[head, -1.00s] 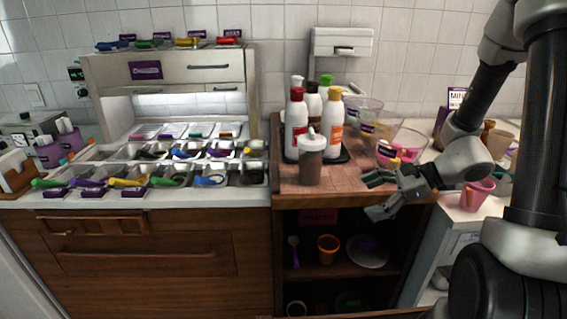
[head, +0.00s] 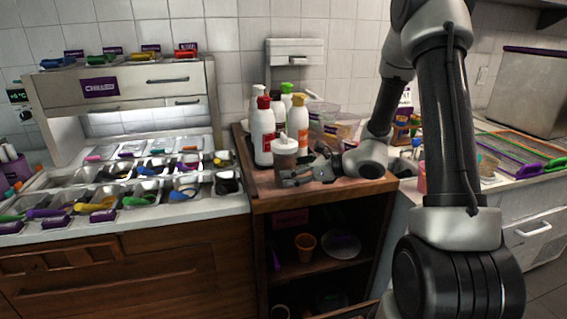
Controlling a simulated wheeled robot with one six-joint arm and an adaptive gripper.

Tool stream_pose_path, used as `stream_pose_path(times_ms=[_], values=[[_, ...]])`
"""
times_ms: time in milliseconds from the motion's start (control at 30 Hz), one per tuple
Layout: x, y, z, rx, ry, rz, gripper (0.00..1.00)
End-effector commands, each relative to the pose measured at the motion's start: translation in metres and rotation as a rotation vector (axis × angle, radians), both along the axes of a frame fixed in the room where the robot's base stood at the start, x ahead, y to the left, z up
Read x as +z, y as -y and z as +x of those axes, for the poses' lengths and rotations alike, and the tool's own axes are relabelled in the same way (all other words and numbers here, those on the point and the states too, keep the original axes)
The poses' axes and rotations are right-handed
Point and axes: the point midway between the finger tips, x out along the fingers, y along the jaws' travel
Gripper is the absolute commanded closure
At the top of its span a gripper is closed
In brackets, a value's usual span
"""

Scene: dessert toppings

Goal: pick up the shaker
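The shaker (head: 285,155) is a brownish see-through container with a white lid. It stands upright near the front left of the wooden cart top (head: 262,190), just in front of the bottles. My gripper (head: 286,179) is low over the cart top and points left. It overlaps the shaker's lower part in the head view and hides its base. I cannot tell whether the fingers touch the shaker, pass around it or sit in front of it, nor how wide they are apart.
Several sauce bottles, including a white one with a red cap (head: 263,132), stand right behind the shaker. Clear bowls (head: 340,130) sit behind my arm. A topping counter with metal bins (head: 140,188) is to the left. The cart's front edge is close below my gripper.

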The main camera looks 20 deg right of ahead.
Motion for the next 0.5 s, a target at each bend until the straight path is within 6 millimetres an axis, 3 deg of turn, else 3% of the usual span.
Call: stream_pose_path(times_ms=[233,500], values=[[-0.015,-0.026,0.024,0.003,-0.002,0.000,0.14],[-0.017,-0.029,0.028,0.001,0.000,-0.001,0.15]])
